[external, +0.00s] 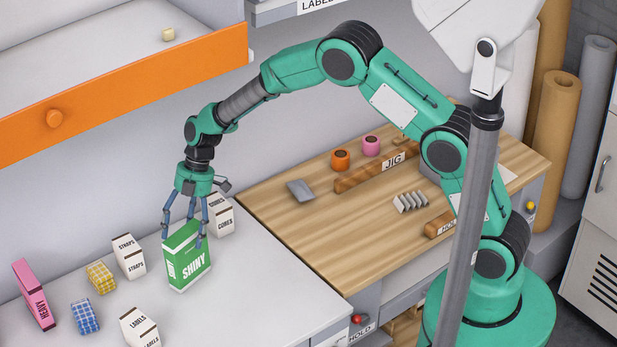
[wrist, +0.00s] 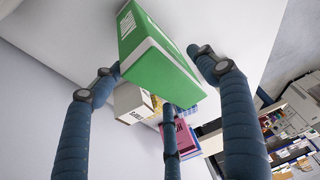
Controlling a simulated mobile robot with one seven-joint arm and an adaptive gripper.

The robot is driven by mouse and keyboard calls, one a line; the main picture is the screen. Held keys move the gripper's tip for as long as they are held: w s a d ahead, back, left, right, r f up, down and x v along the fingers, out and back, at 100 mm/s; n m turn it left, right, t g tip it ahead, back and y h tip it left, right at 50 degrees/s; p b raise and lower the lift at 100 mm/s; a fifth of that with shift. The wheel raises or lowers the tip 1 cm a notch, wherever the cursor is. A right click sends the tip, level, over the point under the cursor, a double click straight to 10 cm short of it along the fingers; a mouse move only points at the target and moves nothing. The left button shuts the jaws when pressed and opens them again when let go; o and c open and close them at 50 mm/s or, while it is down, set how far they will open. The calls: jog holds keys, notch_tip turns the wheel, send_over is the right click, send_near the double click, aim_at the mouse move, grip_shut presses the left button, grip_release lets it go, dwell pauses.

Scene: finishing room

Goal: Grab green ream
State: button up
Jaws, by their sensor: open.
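The green ream (external: 188,258), a green box with a white label reading SHINY, stands upright on the white counter. My gripper (external: 187,226) is directly above it, pointing down, with its fingers spread around the ream's upper part. In the wrist view, the green ream (wrist: 160,62) lies between the open fingers of my gripper (wrist: 160,85), with one finger on each side and a third beyond its lower edge. Whether any finger touches the ream cannot be told.
A white CORES box (external: 219,216) stands close behind the ream. White STRAPS (external: 129,257) and LABELS (external: 139,328) boxes, a pink HEAVY box (external: 34,295), and yellow (external: 101,277) and blue (external: 85,316) checked packs stand left. An orange-fronted drawer (external: 130,90) overhangs the upper left.

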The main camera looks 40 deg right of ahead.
aim_at(187, 256)
jog(key=shift+x, duration=1.9)
jog(key=shift+f+b, duration=0.25)
jog(key=shift+b, duration=0.5)
grip_shut()
